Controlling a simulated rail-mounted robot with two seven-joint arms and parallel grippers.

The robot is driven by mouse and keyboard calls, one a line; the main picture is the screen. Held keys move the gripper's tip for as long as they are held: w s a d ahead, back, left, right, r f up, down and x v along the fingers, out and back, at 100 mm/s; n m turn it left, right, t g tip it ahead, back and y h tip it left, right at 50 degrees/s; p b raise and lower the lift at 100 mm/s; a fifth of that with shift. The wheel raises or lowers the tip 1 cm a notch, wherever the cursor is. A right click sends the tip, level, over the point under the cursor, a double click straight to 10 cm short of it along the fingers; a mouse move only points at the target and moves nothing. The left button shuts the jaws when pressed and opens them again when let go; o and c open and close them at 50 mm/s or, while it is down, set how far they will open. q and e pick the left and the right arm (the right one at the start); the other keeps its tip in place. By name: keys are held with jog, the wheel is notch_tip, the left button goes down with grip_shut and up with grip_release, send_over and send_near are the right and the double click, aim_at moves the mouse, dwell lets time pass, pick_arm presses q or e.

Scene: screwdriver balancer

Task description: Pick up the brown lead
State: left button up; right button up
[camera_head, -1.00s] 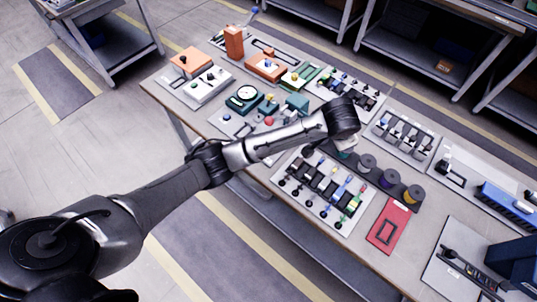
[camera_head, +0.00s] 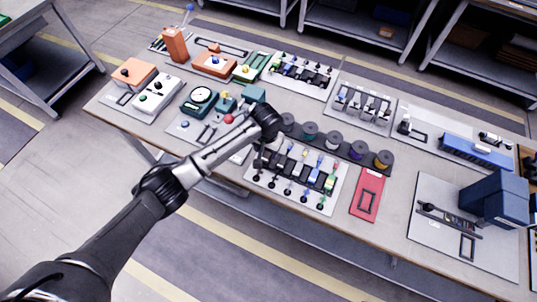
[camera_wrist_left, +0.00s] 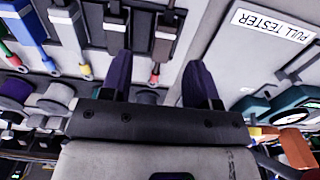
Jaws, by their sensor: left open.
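The lead board (camera_head: 256,181) stands near the front edge of the table, with several coloured leads in a row. In the left wrist view a brown lead (camera_wrist_left: 166,36) with a reddish tip lies just beyond my left gripper (camera_wrist_left: 160,82), roughly in line with the gap between its fingers. The two dark fingers are apart, with nothing visibly held. In the head view my left gripper (camera_head: 266,124) is over the left end of the board, and its fingertips are hidden by the wrist. The brown lead cannot be made out there.
A row of spools (camera_head: 335,141) stands behind the board. A red tray (camera_head: 368,196) lies to its right. A pull tester label (camera_wrist_left: 272,25) is near.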

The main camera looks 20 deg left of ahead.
aim_at(265, 159)
pick_arm(q)
jog(key=shift+s+a+f+b, duration=0.1)
jog(key=shift+f+b, duration=0.1)
jog(key=shift+f, duration=0.7)
jog(key=shift+a+f+b, duration=0.15)
jog(key=shift+f, duration=0.8)
jog(key=shift+s+a+f+b, duration=0.1)
jog(key=shift+f+b, duration=0.1)
jog(key=shift+f, duration=1.2)
jog(key=c, duration=0.9)
jog(key=shift+c, duration=0.3)
jog(key=shift+w+r, duration=0.1)
jog(key=shift+r, duration=0.05)
